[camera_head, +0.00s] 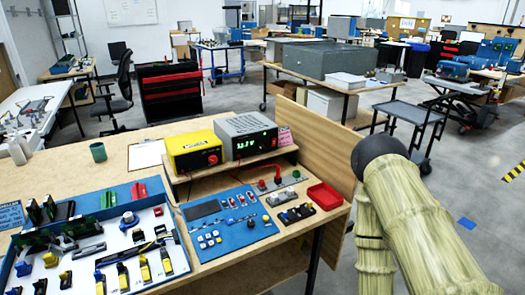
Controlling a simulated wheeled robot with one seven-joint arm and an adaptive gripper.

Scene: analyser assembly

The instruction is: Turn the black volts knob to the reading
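A grey power supply (246,134) with a lit green display (246,142) stands on a low wooden shelf at the back of the workbench. The digits are too small to read with certainty. Dark spots at the right of its front may be knobs, but I cannot tell which is the volts knob. A small dark round part (250,223) on the blue board below may also be a knob; its marking is unreadable. My arm, in a pale greenish cover with a black joint, is at the right, apart from the bench items. My gripper is out of view.
A yellow box (194,152) with a red knob is left of the power supply. A blue board (228,216), a red tray (325,196) and a tray of parts (170,268) lie in front. A wooden panel (314,145) stands along the bench's right.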

